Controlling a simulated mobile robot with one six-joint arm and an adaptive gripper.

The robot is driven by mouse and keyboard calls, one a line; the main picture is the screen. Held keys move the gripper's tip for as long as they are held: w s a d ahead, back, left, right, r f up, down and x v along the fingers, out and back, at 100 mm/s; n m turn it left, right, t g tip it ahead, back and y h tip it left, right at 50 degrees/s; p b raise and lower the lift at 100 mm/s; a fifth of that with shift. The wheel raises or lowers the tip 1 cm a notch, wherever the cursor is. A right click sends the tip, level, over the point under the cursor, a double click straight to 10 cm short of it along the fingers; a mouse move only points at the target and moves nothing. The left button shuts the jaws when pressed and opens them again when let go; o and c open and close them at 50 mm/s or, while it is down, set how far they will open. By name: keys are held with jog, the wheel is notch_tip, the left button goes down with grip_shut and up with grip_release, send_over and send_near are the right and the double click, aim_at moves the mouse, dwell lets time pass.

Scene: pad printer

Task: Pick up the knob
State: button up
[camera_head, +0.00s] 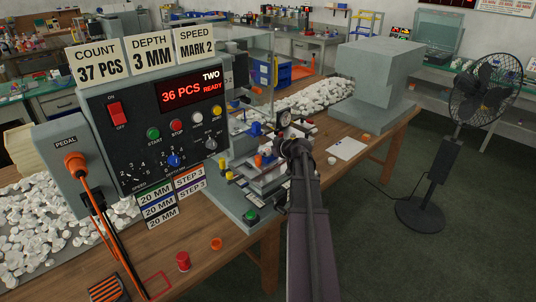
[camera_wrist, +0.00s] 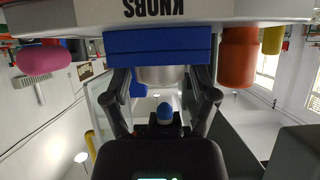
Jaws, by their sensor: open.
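My gripper (camera_wrist: 162,82) is open in the wrist view, its two dark fingers spread on either side of a pale metallic round part (camera_wrist: 162,75). A blue block (camera_wrist: 158,42) lies just beyond the fingertips, under a pale panel (camera_wrist: 60,16) lettered "KNOBS", which appears upside down. A small blue-topped part (camera_wrist: 164,112) shows between the finger bases. I cannot tell which of these is the knob, or whether the fingers touch anything. In the head view my arm reaches to the pad printer (camera_head: 235,202) and hides the fingertips.
A control box (camera_head: 130,110) with signs stands left of the printer. A red piece (camera_head: 183,262) and an orange piece (camera_head: 216,243) lie on the wooden bench. A fan (camera_head: 430,200) stands at right on open floor. Red-brown (camera_wrist: 238,55) and pink (camera_wrist: 42,58) parts flank the fingers.

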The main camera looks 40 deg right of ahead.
jog(key=shift+c, duration=0.2)
jog(key=c, duration=0.6)
jog(key=shift+o, duration=0.2)
jog(key=shift+r, duration=0.15)
notch_tip(320, 180, up, 4)
jog(key=p, duration=0.4)
jog(key=s+d+p, duration=0.1)
jog(key=s+d, duration=0.3)
jog(key=s, duration=1.1)
jog(key=shift+s+r, duration=0.25)
jog(key=shift+r, duration=0.1)
